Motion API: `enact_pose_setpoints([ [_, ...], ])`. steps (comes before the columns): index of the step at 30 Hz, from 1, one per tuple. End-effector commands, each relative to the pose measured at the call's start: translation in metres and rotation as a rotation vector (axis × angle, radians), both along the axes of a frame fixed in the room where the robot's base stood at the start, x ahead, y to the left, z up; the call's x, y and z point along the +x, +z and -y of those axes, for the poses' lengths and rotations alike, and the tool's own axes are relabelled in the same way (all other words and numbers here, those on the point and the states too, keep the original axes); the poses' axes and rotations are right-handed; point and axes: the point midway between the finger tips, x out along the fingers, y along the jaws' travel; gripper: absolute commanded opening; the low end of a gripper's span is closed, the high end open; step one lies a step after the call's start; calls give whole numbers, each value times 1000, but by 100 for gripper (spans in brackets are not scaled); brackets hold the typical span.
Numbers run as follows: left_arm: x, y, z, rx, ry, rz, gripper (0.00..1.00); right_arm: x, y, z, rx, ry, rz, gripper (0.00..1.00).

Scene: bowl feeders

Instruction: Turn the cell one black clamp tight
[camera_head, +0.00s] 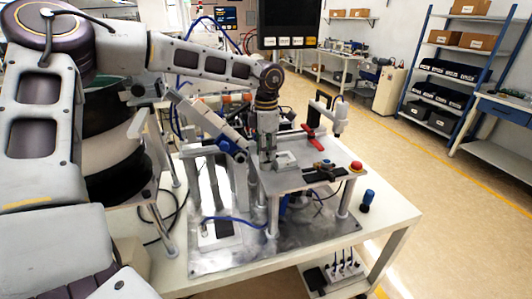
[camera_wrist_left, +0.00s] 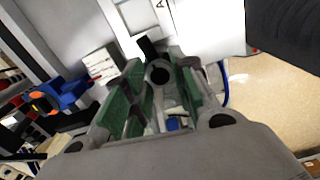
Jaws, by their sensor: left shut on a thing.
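My left gripper (camera_head: 267,155) points straight down at the left edge of the raised fixture plate (camera_head: 345,160), beside a light grey block (camera_head: 287,160). In the left wrist view, its green-padded fingers (camera_wrist_left: 160,82) are closed around a black clamp part (camera_wrist_left: 155,62), which has a round dark end and a short lever sticking up. The fingers hide most of the clamp in the head view. I cannot tell how tight it is. My right gripper is not in view.
A red clamp (camera_head: 313,138) stands at the back of the plate. A black bar (camera_head: 324,174), a blue knob (camera_head: 325,163) and a red button (camera_head: 356,167) are at the front. A grey-blue cylinder (camera_head: 232,143) leans left of the gripper. A blue-topped bottle (camera_head: 367,198) stands on the white table (camera_head: 395,213).

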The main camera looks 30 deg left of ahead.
Motion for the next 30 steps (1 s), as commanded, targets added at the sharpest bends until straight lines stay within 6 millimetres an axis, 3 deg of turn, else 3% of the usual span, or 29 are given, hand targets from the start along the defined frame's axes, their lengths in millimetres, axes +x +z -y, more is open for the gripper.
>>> enact_pose_setpoints([
  [6,1,1,0,0,-65,3,3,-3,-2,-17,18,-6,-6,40],
  [21,1,1,0,1,-82,2,3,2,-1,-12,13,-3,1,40],
  [22,1,1,0,1,-82,2,30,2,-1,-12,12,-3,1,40],
  [23,1,1,0,1,-82,2,34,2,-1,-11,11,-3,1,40],
  [30,0,1,0,0,-82,1,37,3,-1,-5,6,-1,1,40],
])
